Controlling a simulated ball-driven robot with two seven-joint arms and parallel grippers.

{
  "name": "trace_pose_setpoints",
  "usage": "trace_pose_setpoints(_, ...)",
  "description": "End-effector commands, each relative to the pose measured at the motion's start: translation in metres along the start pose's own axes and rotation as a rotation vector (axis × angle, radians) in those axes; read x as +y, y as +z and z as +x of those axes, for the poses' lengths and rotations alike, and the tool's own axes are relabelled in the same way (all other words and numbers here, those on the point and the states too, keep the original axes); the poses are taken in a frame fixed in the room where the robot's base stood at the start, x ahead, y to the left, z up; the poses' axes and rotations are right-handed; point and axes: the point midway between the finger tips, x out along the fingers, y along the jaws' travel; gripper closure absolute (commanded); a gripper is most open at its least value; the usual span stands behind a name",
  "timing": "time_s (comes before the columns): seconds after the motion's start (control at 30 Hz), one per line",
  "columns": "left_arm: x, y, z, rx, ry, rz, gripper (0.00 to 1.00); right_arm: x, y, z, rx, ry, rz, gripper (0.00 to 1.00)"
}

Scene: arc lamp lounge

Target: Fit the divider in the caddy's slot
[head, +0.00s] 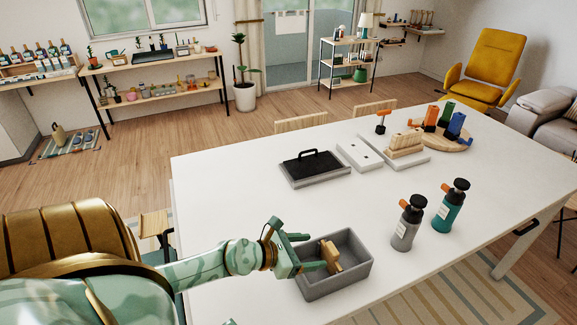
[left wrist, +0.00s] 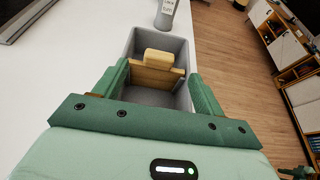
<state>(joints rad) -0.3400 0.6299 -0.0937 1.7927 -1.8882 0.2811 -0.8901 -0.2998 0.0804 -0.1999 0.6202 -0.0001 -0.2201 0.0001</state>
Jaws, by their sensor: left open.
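The grey open-topped caddy (head: 335,287) stands near the front edge of the white table. The wooden divider (head: 331,256), with a thick block-like grip on top, stands across the inside of the caddy. In the left wrist view the divider (left wrist: 157,72) spans between the caddy's long walls (left wrist: 133,45), with open space on both sides of it. Its lower edge and the slot are hidden, so I cannot tell how deep it sits. My left gripper (head: 313,252) is open at the caddy, its fingers apart on either side of the divider's grip, with no clear contact.
A grey bottle (head: 406,228) and a teal bottle (head: 449,210) stand right of the caddy. Behind are a black-handled tray (head: 313,170), a white block (head: 359,155), and a round wooden board (head: 452,142) with coloured items. The table left of the tray is clear.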

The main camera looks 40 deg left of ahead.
Motion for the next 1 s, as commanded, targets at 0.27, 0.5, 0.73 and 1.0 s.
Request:
trace_pose_setpoints(0.27,0.0,-0.003,-0.055,0.002,-0.001,0.0,0.3,0.0,0.002,0.008,-0.002,0.0,0.0,0.64)
trace_pose_setpoints(0.5,0.0,0.0,-0.066,0.0,0.0,0.001,0.3,-0.001,0.002,0.009,-0.002,-0.001,0.0,0.64)
trace_pose_setpoints(0.73,0.0,0.0,-0.066,0.0,0.0,0.0,0.3,-0.001,0.002,0.009,-0.002,-0.001,0.0,0.64)
trace_pose_setpoints(1.0,0.0,0.0,-0.065,0.0,0.0,0.0,0.3,-0.001,0.002,0.009,-0.002,-0.001,0.0,0.64)
